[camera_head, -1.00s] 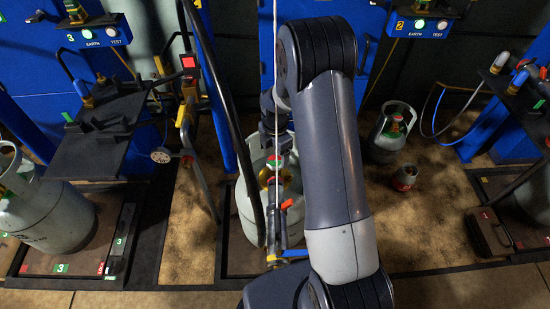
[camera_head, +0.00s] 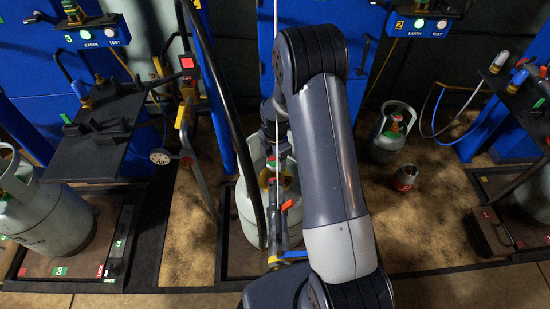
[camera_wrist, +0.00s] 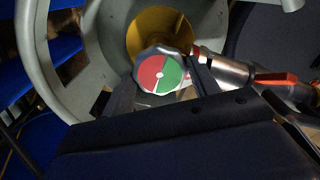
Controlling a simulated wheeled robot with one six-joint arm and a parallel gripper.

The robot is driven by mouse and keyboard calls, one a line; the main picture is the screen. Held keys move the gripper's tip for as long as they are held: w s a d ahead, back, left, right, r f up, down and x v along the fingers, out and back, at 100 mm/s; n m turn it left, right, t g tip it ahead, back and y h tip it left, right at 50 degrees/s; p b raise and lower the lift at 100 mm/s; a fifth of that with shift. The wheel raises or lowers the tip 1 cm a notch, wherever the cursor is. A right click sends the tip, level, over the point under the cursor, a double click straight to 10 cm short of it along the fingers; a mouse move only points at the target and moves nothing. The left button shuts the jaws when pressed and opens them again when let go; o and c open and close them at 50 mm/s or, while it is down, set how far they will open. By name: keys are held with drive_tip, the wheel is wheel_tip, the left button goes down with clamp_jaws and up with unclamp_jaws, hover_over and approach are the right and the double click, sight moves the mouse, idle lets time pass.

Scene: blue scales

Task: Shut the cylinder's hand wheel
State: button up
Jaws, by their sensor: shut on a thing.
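The hand wheel (camera_wrist: 162,76) shows in the wrist view as a round knob with a red and green face and a grey rim. My gripper (camera_wrist: 160,84) is shut on it, one dark finger on each side. The wheel sits in front of a brass-yellow part (camera_wrist: 157,32) inside the collar of the pale grey cylinder (camera_wrist: 88,40). In the head view the cylinder (camera_head: 245,215) stands in the middle, partly hidden by my arm. My fingers cannot be made out there.
A metal coupling with a red lever (camera_wrist: 275,78) sits right of the wheel. A black hose (camera_head: 222,110) hangs left of the cylinder. Other cylinders stand at the left (camera_head: 45,220) and back right (camera_head: 385,140), with a small can (camera_head: 405,177) near the latter.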

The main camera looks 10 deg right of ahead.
drive_tip(key=shift+c, duration=1.3)
